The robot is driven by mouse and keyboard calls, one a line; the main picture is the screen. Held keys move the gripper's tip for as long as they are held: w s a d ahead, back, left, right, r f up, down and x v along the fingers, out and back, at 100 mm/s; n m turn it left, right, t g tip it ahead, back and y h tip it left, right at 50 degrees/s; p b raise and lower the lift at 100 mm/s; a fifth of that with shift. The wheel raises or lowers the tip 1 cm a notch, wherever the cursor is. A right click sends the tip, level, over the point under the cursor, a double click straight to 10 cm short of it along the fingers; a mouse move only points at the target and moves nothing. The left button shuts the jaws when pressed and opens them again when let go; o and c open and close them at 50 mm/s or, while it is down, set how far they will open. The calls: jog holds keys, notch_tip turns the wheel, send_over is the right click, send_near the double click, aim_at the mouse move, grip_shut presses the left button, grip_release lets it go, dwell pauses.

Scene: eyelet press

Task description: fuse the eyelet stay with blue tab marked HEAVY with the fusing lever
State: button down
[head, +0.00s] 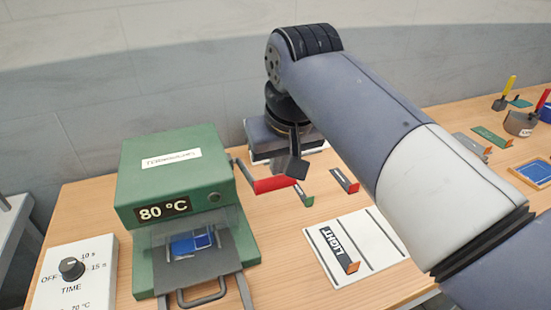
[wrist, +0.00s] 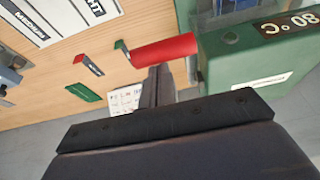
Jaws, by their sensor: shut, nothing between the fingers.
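The green press (head: 165,185) reads 80 °C and stands left of centre. Its lever has a red handle (head: 272,184) on the right side, which also shows in the wrist view (wrist: 170,49). My gripper (head: 292,165) is shut and empty, close to the red handle. In the wrist view its fingertips (wrist: 160,70) reach the handle's edge; I cannot tell whether they touch. A blue piece (head: 190,243) lies in the tray (head: 200,268) at the press front, behind a clear guard. I cannot read a HEAVY mark on it.
A time dial box (head: 72,268) stands left of the press. Small red-tabbed (head: 345,180) and green-tabbed (head: 305,196) pieces lie right of the lever. Tools and a pot (head: 520,123) stand far right.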

jog(key=shift+s+d+f+t+y+b, duration=0.1)
jog(key=shift+s+f+t+b, duration=0.2)
jog(key=shift+f+t+b, duration=0.45)
jog(key=shift+s+d+f+t+y+b, duration=0.1)
jog(key=shift+s+f+b, duration=0.3)
jog(key=shift+b, duration=0.8)
jog(key=shift+s+d+f+t+y+b, duration=0.15)
jog(key=shift+f+t+b, duration=0.3)
jog(key=shift+f+b, duration=0.4)
jog(key=shift+a+r, duration=0.1)
jog(key=shift+r, duration=0.05)
jog(key=r+p, duration=0.2)
jog(key=w+r+p, duration=0.1)
jog(key=r+p, duration=0.1)
jog(key=shift+a+r, duration=0.15)
jog(key=shift+r, duration=0.25)
jog(key=p+v, duration=0.1)
jog(key=v, duration=0.8)
jog(key=shift+r, duration=0.3)
jog(key=shift+s+f, duration=0.1)
jog(key=b, duration=0.1)
send_over(282, 185)
notch_tip(282, 185, down, 7)
notch_tip(282, 185, down, 4)
jog(key=shift+a+r+b, duration=0.1)
jog(key=shift+b, duration=1.15)
jog(key=shift+s+f+b, duration=0.15)
jog(key=shift+f+b, duration=0.7)
jog(key=shift+f, duration=0.05)
